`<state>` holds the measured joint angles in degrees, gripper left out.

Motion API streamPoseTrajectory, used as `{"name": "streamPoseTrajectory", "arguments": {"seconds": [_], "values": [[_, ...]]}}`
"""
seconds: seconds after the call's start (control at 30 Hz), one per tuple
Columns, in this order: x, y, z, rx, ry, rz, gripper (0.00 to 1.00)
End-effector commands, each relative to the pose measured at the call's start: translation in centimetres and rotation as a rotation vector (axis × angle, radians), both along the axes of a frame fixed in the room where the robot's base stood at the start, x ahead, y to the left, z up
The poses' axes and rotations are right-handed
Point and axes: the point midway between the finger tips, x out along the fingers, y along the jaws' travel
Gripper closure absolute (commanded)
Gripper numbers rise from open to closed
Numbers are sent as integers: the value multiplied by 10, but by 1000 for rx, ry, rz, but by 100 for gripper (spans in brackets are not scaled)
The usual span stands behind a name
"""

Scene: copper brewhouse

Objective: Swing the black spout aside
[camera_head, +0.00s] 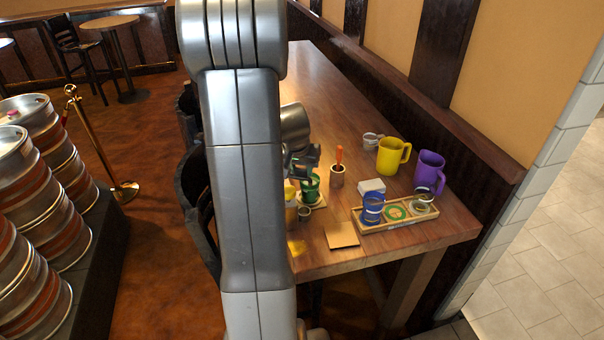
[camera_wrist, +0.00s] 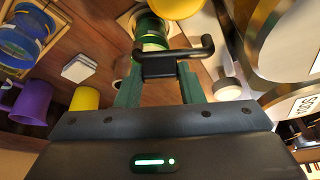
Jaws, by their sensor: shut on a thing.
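The black spout (camera_wrist: 190,53) shows in the wrist view as a dark bar with an upturned end at the right. My gripper (camera_wrist: 160,72) has its two green fingers at the spout's thick block and is shut on it. Behind the spout is a green glass-like vessel (camera_wrist: 152,32), with a yellow round thing (camera_wrist: 176,7) beside it. In the head view my gripper (camera_head: 303,160) is just above the green vessel (camera_head: 310,189), which stands on a small wooden square. My own arm hides part of this area, and the spout is hard to make out there.
A wooden tray (camera_head: 366,229) holds a blue glass (camera_head: 373,207). A yellow mug (camera_head: 391,156), a purple mug (camera_head: 429,171), a white block (camera_head: 371,187) and a brown cup (camera_head: 337,177) stand nearby. A tan square (camera_head: 341,235) lies in front. The table's far part is clear.

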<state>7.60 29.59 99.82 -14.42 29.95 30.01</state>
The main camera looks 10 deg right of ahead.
Motion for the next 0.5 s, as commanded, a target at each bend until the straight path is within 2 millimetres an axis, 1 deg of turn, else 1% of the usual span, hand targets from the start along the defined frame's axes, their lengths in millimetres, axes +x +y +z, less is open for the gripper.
{"name": "streamPoseTrajectory", "arguments": {"seconds": [0.03,0.3,0.5], "values": [[-1,2,-7,-2,-4,-34,100],[-11,10,-6,-1,-4,-246,100],[-15,16,-4,1,-2,-370,100]]}}
